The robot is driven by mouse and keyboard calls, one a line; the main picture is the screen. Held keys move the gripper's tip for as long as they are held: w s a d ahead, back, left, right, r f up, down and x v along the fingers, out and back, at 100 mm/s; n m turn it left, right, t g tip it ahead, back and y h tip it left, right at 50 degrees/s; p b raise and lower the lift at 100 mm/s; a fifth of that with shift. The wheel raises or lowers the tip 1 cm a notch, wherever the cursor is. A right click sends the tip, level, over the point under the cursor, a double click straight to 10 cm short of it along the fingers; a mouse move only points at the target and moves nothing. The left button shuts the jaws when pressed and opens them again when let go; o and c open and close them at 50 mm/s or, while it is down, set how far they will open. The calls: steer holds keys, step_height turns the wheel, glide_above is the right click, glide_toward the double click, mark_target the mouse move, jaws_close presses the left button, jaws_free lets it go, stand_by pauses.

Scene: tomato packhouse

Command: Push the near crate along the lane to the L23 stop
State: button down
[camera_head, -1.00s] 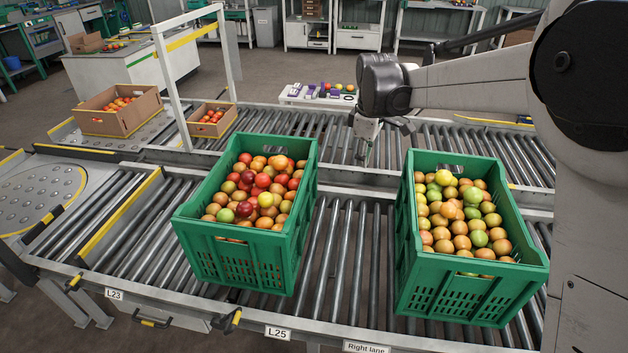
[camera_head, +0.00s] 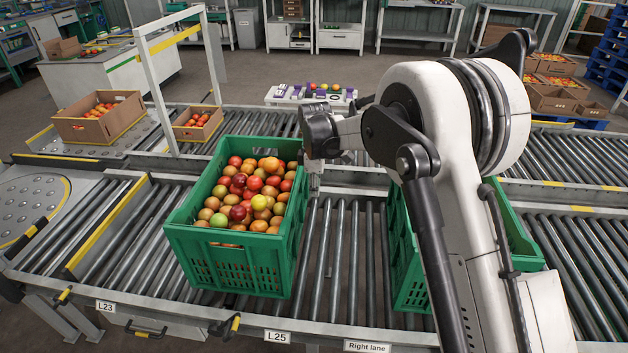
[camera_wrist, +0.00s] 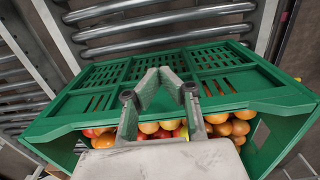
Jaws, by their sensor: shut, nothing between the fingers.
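A green crate (camera_head: 222,262) full of red, orange and green tomatoes stands upright on the near roller lane, around the L25 label (camera_head: 277,337). The L23 label (camera_head: 105,306) is on the lane's front edge, further left. My gripper (camera_head: 315,187) is at this crate's right side, towards its back corner, pointing down. In the wrist view my gripper (camera_wrist: 160,72) is shut and empty, its fingers in front of the slotted green crate wall (camera_wrist: 112,75). I cannot tell whether they touch it.
A second green crate (camera_head: 404,262) stands to the right, mostly hidden behind my arm. Bare rollers (camera_head: 340,250) lie between the crates and left of the first one. A yellow-edged guide (camera_head: 105,228) and a white frame (camera_head: 160,95) stand further left.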

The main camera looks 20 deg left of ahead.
steer(key=a+f, duration=0.3)
steer(key=a, duration=0.1)
steer(key=shift+s+f, duration=0.1)
steer(key=shift+s, duration=0.2)
steer(key=shift+w, duration=0.1)
